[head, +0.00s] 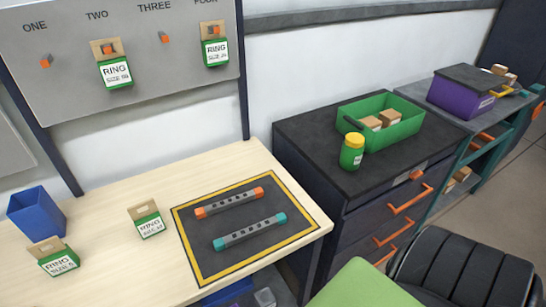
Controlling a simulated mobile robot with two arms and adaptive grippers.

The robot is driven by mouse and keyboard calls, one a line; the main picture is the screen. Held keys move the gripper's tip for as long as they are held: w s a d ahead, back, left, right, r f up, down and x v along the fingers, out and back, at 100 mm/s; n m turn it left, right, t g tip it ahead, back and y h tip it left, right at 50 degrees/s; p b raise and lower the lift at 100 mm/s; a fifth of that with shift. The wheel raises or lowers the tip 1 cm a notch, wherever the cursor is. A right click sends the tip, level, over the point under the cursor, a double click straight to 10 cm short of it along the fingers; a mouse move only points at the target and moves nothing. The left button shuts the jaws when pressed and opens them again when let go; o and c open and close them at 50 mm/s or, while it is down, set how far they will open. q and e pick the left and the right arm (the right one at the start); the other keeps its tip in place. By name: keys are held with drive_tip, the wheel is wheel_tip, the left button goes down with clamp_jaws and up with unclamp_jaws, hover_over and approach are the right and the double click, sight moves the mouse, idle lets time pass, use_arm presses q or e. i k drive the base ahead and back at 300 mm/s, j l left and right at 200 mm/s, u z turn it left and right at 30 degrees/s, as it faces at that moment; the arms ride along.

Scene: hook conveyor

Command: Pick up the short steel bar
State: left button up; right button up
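Two grey bars lie on a dark mat with a yellow border (192,262) on the light wooden table. The bar with orange ends (229,202) lies farther back. The bar with teal ends (250,231) lies nearer the front, roughly parallel to it. They look close in length, and I cannot tell for sure which is the short one. Both lie flat and apart, with nothing covering them. Neither of my grippers is in view.
Ring boxes (147,220) (55,257) and a blue bin (37,214) stand left of the mat. A hook board (130,60) rises behind. A dark drawer cabinet (300,140) with a green tray (402,127) and a yellow-lidded jar (352,152) is right. A black chair (465,270) stands in front.

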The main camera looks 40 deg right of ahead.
sight(209, 210)
drive_tip(key=z, duration=0.95)
drive_tip(key=u, duration=1.3)
drive_tip(key=z, duration=1.3)
